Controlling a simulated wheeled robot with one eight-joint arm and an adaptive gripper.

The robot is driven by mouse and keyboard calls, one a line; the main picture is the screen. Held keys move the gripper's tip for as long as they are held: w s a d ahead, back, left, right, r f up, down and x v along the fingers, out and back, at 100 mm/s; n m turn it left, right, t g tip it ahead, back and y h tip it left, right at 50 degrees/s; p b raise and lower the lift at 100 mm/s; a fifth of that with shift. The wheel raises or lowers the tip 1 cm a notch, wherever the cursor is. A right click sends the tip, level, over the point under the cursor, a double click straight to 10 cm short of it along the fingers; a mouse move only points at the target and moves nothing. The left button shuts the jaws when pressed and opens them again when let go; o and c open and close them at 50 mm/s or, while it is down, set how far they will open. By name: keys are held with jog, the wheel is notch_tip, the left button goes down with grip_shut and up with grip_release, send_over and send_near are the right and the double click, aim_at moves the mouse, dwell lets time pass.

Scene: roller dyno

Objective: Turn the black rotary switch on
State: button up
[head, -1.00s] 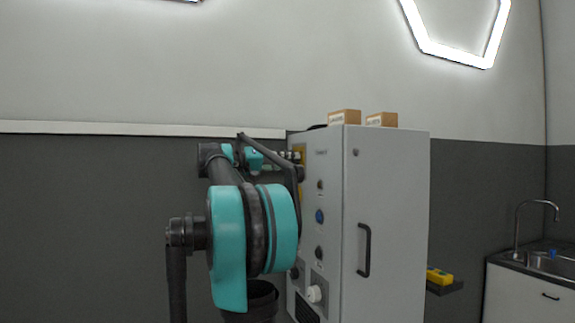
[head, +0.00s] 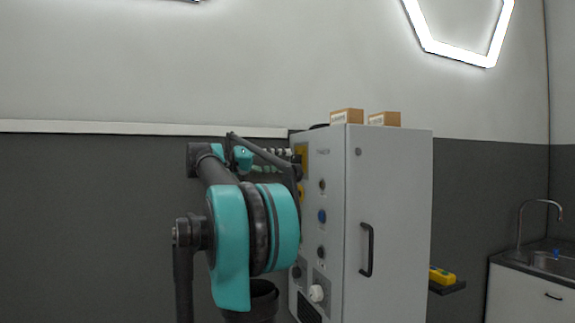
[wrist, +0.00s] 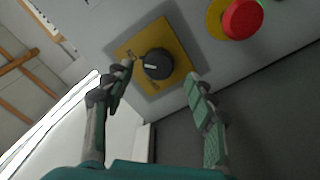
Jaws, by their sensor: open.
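The black rotary switch (wrist: 158,64) sits on a yellow square plate (wrist: 180,52) on the grey cabinet face. Its white pointer mark shows on the knob. My gripper (wrist: 161,82) is open in the wrist view, with one finger on each side of the knob's near edge. The left fingertip lies close to the plate's left side and the right fingertip close to its lower right corner. I cannot tell whether either touches. In the head view, my gripper (head: 285,162) is small beside the cabinet's upper left edge, and the switch's knob cannot be made out.
A red mushroom button (wrist: 242,18) on a yellow base lies right of the switch. The grey cabinet (head: 400,200) has a door handle (head: 367,250), several knobs on its narrow side and two small boxes (head: 347,116) on top. A sink (head: 550,262) stands far right.

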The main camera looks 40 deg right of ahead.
jog(key=v, duration=0.8)
jog(key=shift+w+f, duration=0.1)
